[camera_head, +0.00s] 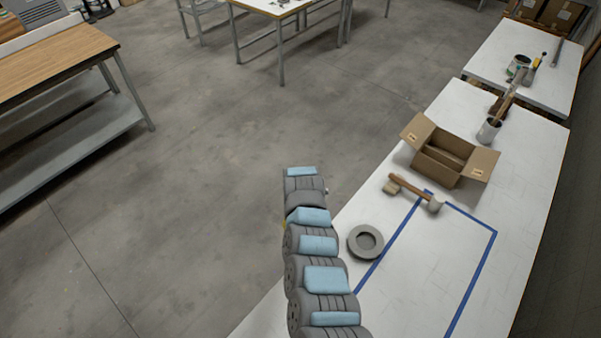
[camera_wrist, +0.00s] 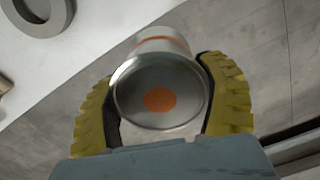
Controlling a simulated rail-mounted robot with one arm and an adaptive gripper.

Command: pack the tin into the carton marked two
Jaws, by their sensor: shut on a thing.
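My gripper (camera_wrist: 160,98) has its yellow fingers shut around a metal tin (camera_wrist: 128,91) in the wrist view. The tin has a round end with an orange dot and an orange band on its side. In the head view my arm hides the gripper and the tin. An open cardboard carton (camera_head: 436,167) with its flaps spread stands on the white table (camera_head: 400,300). Small labels show on its flaps, but I cannot read them. The held tin is apart from the carton.
A grey ring (camera_head: 353,242) lies on the table near my arm. A mallet (camera_head: 412,191) lies between it and the carton, by a blue tape outline (camera_head: 471,284). Table inside the tape is clear.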

